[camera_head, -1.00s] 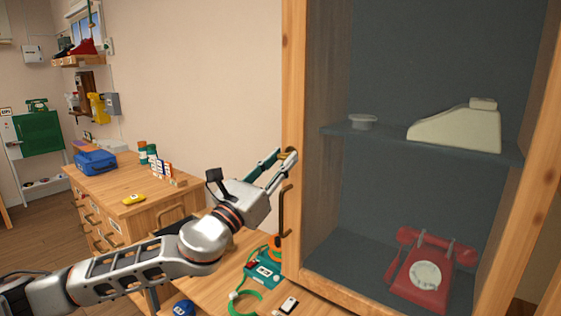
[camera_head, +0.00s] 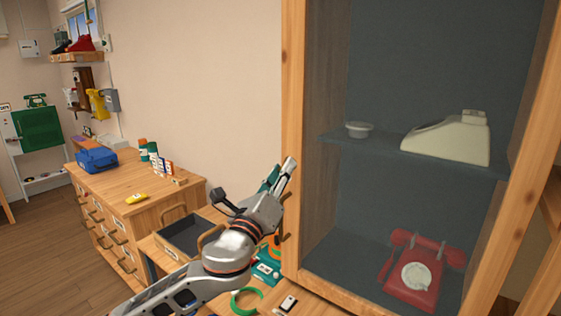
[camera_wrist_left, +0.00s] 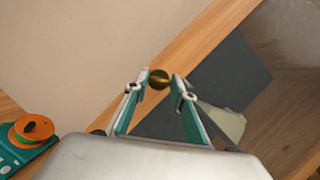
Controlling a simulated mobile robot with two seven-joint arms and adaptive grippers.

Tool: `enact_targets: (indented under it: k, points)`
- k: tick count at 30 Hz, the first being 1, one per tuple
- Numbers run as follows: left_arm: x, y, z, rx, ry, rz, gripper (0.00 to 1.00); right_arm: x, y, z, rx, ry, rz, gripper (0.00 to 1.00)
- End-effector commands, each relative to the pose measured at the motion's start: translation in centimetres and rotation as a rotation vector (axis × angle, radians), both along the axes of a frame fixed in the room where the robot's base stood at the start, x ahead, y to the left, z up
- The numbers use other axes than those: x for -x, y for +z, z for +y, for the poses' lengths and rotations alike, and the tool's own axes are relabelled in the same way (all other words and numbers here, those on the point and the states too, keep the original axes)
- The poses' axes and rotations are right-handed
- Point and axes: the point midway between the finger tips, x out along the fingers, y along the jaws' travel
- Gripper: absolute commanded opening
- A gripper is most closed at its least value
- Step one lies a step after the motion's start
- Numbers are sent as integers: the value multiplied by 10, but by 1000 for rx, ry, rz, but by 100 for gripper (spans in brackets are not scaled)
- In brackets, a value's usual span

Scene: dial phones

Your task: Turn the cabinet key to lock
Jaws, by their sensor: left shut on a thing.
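The cabinet (camera_head: 293,90) has a light wooden frame around a dark interior, and its front post runs down the middle of the head view. My left gripper (camera_head: 284,170) is at this post, with its fingers pointing up and right. In the left wrist view, a round brass key head (camera_wrist_left: 159,79) sits between the fingertips of the left gripper (camera_wrist_left: 159,84), in front of the wooden post. The gripper is shut on it. In the head view the fingers hide the key. My right gripper is not in view.
Inside the cabinet are a cream phone (camera_head: 450,140) on the shelf and a red dial phone (camera_head: 418,275) below. An open dark drawer or tray (camera_head: 185,232) and a green tape ring (camera_head: 246,301) lie near my left arm. A wooden drawer unit (camera_head: 120,190) stands left.

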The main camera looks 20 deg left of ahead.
Motion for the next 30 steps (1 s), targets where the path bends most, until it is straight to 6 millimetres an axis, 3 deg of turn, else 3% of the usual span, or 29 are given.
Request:
enact_targets:
  k: [1,5,13,30]
  points:
    - [0,3,-1,46,0,19,3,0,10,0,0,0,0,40]
    - [0,4,-1,164,1,61,3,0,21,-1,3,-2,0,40]
    - [1,3,-2,403,1,145,3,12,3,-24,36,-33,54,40]
    - [1,5,-2,822,1,297,3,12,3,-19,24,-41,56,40]
